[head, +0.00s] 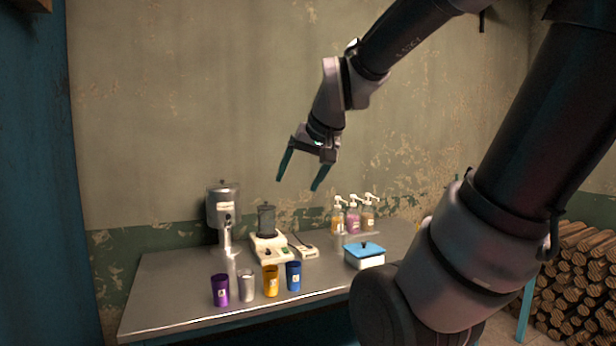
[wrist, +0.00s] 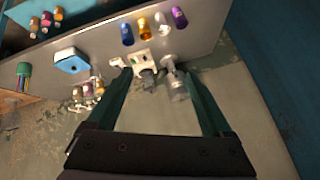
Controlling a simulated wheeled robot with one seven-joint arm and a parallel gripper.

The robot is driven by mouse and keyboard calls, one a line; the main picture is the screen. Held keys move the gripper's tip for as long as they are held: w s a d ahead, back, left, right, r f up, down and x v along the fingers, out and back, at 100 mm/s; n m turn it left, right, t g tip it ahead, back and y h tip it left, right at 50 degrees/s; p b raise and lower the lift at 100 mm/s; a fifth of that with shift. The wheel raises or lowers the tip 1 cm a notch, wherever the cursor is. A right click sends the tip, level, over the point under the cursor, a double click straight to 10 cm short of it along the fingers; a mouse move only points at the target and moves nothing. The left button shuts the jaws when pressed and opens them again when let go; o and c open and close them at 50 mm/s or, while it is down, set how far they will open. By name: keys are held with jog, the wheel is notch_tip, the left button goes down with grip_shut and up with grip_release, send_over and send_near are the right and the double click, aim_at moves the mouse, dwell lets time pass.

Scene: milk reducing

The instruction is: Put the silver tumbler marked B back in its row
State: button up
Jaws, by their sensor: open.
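The silver tumbler (head: 247,285) stands upright on the grey table (head: 165,290), between the purple tumbler (head: 220,290) on its left and the yellow tumbler (head: 270,280) on its right. A blue tumbler (head: 293,276) stands at the right end of this row. The tumblers carry small labels, too small to read. In the wrist view the silver tumbler (wrist: 162,22) is again between the yellow and purple ones. My gripper (head: 298,186) is open and empty, high above the table and well away from the tumblers.
A steel dispenser (head: 223,208) and a white machine with a dark jar (head: 267,222) stand behind the row. A blue-lidded box (head: 365,255) and several pump bottles (head: 353,215) stand to the right. Bare table lies left of the row. The wrist view shows more small tumblers (wrist: 46,20) beyond the table.

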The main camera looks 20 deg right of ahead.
jog(key=s+a+r+g+y, duration=0.1)
jog(key=s, duration=0.5)
jog(key=shift+s, duration=0.4)
dwell(0.8)
